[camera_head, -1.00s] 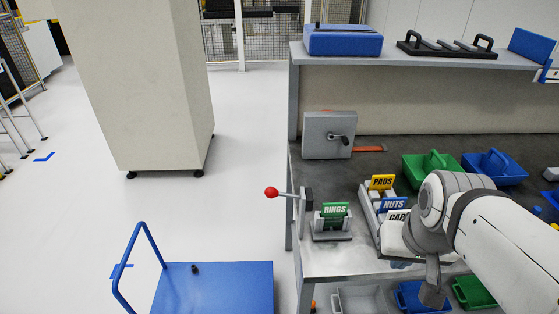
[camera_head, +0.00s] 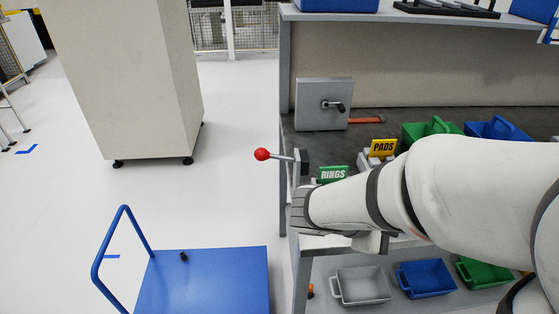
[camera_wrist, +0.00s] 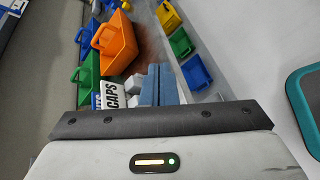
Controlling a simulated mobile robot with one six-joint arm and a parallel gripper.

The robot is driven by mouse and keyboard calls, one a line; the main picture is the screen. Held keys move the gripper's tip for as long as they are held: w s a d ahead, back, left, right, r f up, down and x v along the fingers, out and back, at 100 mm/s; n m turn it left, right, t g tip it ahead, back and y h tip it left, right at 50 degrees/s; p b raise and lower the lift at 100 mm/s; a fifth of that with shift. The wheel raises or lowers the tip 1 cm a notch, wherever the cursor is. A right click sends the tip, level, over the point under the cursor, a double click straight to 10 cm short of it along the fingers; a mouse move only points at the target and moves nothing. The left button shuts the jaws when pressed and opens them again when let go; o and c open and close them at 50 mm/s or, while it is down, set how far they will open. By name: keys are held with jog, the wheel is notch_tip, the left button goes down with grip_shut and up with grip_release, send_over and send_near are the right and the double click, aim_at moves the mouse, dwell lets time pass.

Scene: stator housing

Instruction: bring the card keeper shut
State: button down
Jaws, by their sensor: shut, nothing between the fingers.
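Card holders stand on the bench. The green RINGS card (camera_head: 333,174) shows in the head view just above my forearm, which hides its holder below. The yellow PADS card (camera_head: 383,148) stands to its right.
A red-knobbed lever (camera_head: 262,154) juts from the bench's left end. A grey box with a crank handle (camera_head: 324,104) stands behind. An orange bin (camera_wrist: 118,50) is beyond the cards. Bins, including a grey one (camera_head: 362,285), sit below. A blue cart (camera_head: 215,280) is left; floor there is open.

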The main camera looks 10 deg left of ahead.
aim_at(283, 158)
jog(key=w+a+f+n+t+b, duration=0.1)
jog(key=w+a+n+t+b, duration=0.1)
jog(key=a+n+t, duration=0.1)
jog(key=w+a+f+n+t+y+b, duration=0.1)
jog(key=w+a+f+n+t+b, duration=0.1)
jog(key=a+t, duration=0.3)
jog(key=w+a+f+n+t+y+b, duration=0.1)
jog(key=a+n+t, duration=0.3)
jog(key=a, duration=0.4)
jog(key=shift+w+a+f+n+b, duration=0.2)
jog(key=shift+w+n+b, duration=0.1)
jog(key=shift+w, duration=0.1)
jog(key=shift+w+a+f+n+b, duration=0.2)
jog(key=shift+w+n, duration=0.1)
jog(key=shift+w, duration=0.1)
jog(key=s+a+f+n+t+y+b, duration=0.25)
jog(key=a+n+y, duration=0.2)
jog(key=a, duration=0.35)
jog(key=s+a+f+n+t+y+b, duration=0.1)
jog(key=a+n+t+y, duration=0.25)
jog(key=a+y, duration=0.3)
jog(key=w+r+p, duration=0.1)
jog(key=w+r, duration=0.6)
jog(key=w, duration=0.1)
jog(key=shift+w+r+n+y+p, duration=0.2)
jog(key=shift+w+n+y+p, duration=0.1)
jog(key=shift+w+n+p, duration=0.1)
jog(key=shift+a+r, duration=0.1)
